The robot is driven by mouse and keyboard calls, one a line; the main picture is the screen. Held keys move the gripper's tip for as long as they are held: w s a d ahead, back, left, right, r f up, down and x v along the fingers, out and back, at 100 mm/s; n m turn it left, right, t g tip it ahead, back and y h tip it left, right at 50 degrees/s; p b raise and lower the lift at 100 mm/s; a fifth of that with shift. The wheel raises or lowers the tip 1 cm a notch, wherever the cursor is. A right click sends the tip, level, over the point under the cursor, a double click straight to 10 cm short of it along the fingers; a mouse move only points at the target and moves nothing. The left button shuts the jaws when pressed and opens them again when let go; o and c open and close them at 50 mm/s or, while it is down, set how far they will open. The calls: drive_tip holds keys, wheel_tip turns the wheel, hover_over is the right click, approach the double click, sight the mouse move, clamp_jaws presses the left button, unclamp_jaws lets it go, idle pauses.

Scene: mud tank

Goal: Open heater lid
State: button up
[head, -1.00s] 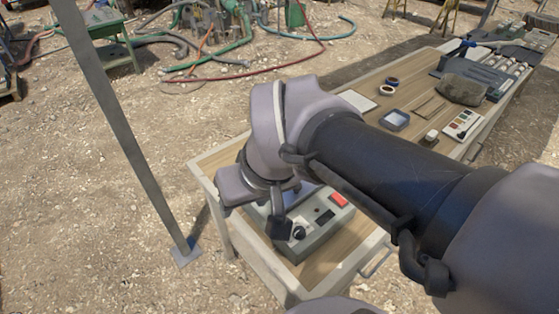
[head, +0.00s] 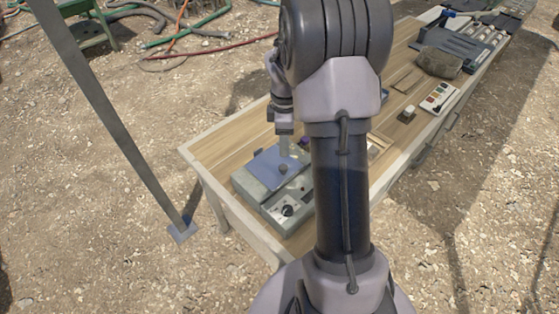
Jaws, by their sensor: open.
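The heater (head: 252,192) is a grey-green box on the near left end of the wooden table. Its blue-grey flat lid (head: 265,165) lies on top and looks closed. A small round grey knob (head: 283,169) sits on the lid. A front panel with a black dial (head: 287,210) faces me. My gripper (head: 284,155) points down just above the lid, close behind the knob. It is open, and nothing shows between its fingers. At this size I cannot tell whether the fingertips touch the lid. My arm hides the heater's right side.
The wooden table (head: 222,145) has a bare strip left of and behind the heater. A colour palette card (head: 439,97), a dark stone-like block (head: 440,62) and trays lie farther right. A slanted metal post (head: 110,115) stands left of the table. Hoses lie on the gravel behind.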

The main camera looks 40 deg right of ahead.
sight(283, 167)
wheel_tip(283, 167, down, 11)
drive_tip(key=shift+f+b, duration=0.2)
drive_tip(key=shift+b, duration=1)
clamp_jaws()
idle(0.3)
